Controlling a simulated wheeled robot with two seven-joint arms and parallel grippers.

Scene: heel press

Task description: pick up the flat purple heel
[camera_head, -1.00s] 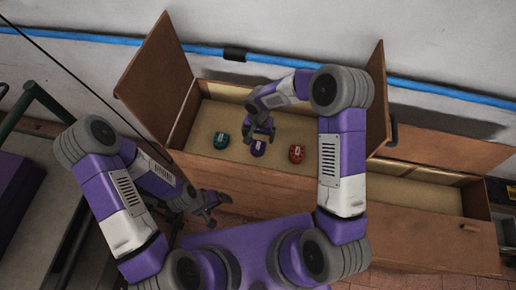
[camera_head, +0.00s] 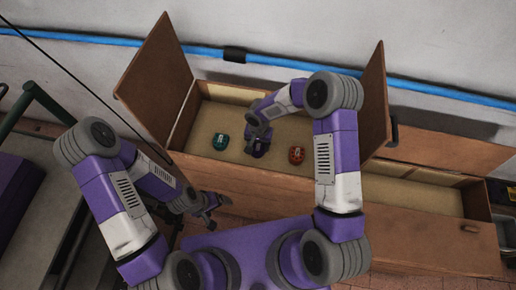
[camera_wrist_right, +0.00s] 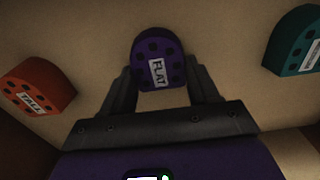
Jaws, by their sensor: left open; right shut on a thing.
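The flat purple heel (camera_wrist_right: 158,62), with a white "FLAT" label and dark dots, is between the fingers of my right gripper (camera_wrist_right: 160,85) in the right wrist view. In the head view the heel (camera_head: 258,152) is partly hidden under my right gripper (camera_head: 259,143), inside the open wooden cabinet. The right gripper is shut on it. I cannot tell whether the heel still touches the cabinet floor. My left gripper (camera_head: 213,207) is open and empty, outside the cabinet at the front.
A teal heel (camera_head: 221,141) lies left of the purple one and an orange heel (camera_head: 296,154), labelled "TALL" in the wrist view (camera_wrist_right: 36,90), lies right. Open doors flank the cabinet (camera_head: 240,185). Another open compartment (camera_head: 425,192) is at right.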

